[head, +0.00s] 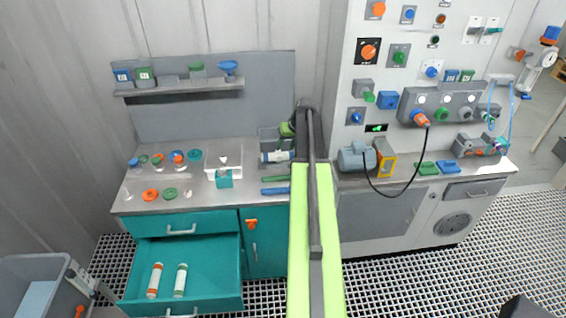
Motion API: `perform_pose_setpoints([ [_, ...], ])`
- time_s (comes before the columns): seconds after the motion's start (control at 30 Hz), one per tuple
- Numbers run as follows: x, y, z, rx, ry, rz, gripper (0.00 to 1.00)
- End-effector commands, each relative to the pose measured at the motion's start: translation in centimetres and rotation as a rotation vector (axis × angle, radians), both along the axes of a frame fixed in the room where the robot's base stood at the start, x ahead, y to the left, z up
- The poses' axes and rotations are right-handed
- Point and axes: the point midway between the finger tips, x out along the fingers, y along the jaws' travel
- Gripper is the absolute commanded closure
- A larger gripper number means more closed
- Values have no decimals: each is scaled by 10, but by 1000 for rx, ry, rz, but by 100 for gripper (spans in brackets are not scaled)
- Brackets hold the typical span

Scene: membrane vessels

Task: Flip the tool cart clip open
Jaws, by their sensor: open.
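A grey cart or bin (30,270) stands at the lower left, cut off by the picture's edge. A pale metal fitting (82,280) sits at its right rim, with a small orange part (79,311) below it. Which of these is the clip, and whether it is open or shut, I cannot tell. My arm rises through the middle of the head view, well to the right of the cart. Its gripper fingers do not show.
A teal cabinet has an open drawer (190,262) holding two tubes, right of the cart. An orange latch (251,224) is on its door. The bench top (130,200) carries several small parts. A control panel (345,85) stands at right. Grated floor (440,285) is clear in front.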

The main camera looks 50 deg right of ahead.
Motion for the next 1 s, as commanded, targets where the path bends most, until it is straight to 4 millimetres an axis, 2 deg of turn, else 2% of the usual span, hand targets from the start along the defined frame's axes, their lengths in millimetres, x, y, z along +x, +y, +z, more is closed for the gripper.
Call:
perform_pose_setpoints([
  [0.03, 6, -1, -22, 0, 0, 1, 56],
  [0.2, 22, -2, -55, 0, 0, 0, 56],
  [0.3, 29, -3, -67, 0, 0, 0, 56],
  [0.67, 32, -3, -69, 0, -1, -1, 58],
  [1.0, 32, -3, -69, 1, -1, -1, 100],
])
